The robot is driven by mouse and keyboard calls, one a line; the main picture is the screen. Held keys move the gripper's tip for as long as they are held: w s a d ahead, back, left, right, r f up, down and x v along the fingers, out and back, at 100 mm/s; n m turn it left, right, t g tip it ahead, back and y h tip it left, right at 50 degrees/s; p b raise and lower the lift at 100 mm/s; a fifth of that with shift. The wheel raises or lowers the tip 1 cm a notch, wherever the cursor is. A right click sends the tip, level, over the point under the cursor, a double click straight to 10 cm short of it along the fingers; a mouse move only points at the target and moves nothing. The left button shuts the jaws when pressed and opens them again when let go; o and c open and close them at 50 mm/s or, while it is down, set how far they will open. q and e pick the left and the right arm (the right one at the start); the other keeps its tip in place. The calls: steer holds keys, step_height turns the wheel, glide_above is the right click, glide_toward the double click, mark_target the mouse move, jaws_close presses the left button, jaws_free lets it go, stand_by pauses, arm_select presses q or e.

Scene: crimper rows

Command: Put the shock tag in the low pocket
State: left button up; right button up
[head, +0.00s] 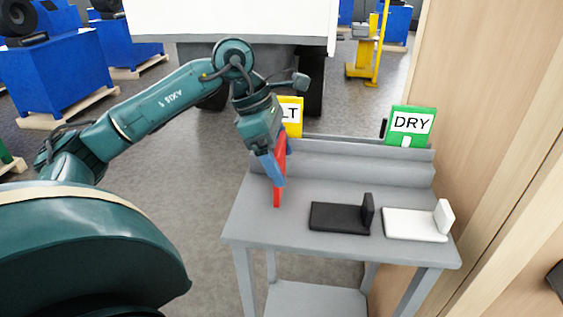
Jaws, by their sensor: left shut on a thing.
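A thin red plate (278,185), seen nearly edge-on, is held in my left gripper (277,168). It looks like the shock tag, but no lettering on it shows. The left gripper's blue fingers are shut on it, and it hangs upright over the left part of the grey table (290,238). I cannot tell whether its lower edge touches the table. A grey stepped rack (350,170) runs along the table's back; which part is the low pocket I cannot make out clearly. My right gripper is not in view.
A green DRY tag (408,137) stands at the rack's back right. A yellow tag (293,130) ending in "LT" is partly hidden behind my gripper. A black L-shaped piece (335,217) and a white one (410,224) occupy the table's middle and right. A wooden wall (490,120) borders the right.

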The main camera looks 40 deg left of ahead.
arm_select(q)
steer(key=shift+f, duration=0.5)
steer(key=shift+f, duration=0.1)
steer(key=o, duration=0.9)
